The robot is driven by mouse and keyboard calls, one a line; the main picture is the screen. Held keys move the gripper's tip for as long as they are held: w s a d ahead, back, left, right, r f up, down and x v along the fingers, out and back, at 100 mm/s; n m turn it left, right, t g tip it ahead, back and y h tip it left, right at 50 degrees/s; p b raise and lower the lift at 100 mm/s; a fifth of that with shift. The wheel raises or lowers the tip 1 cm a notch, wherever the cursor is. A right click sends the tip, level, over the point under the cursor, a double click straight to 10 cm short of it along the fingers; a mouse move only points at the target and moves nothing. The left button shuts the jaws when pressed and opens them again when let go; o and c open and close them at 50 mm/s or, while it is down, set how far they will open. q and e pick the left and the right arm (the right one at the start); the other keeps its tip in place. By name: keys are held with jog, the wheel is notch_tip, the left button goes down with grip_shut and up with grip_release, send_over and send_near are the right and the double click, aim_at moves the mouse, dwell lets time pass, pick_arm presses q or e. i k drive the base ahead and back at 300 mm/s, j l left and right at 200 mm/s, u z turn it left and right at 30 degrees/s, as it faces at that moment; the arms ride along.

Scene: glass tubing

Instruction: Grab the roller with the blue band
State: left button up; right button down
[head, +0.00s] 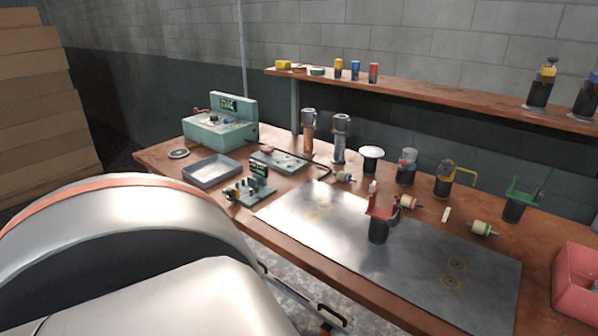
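Small cream rollers with coloured bands lie on the wooden bench (545,258). The roller at the back middle (344,176) seems to carry a blue band, though it is small and hard to make out. Another roller (408,202) has a red band and lies behind a red-topped black stand. A third roller (482,228) has a green band and lies farther right. I see neither of my grippers clearly. A large pale part of my own body with an orange stripe fills the lower left.
A grey metal plate (330,238) covers the bench front, with the red-topped stand (379,222) on it. Behind stand two grey-topped cylinders (340,138) and several black holders. A grey tray (212,172) and teal machine (220,125) are left; a pink bin (575,285) is right.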

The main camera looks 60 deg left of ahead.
aim_at(342, 177)
jog(key=u, duration=1.5)
jog(key=j+z, duration=0.25)
jog(key=z, duration=0.2)
jog(key=j+z, duration=0.2)
jog(key=z, duration=0.25)
jog(key=k+j+z, duration=0.2)
jog(key=j, duration=0.25)
jog(key=k+j+z, duration=0.2)
jog(key=j, duration=0.2)
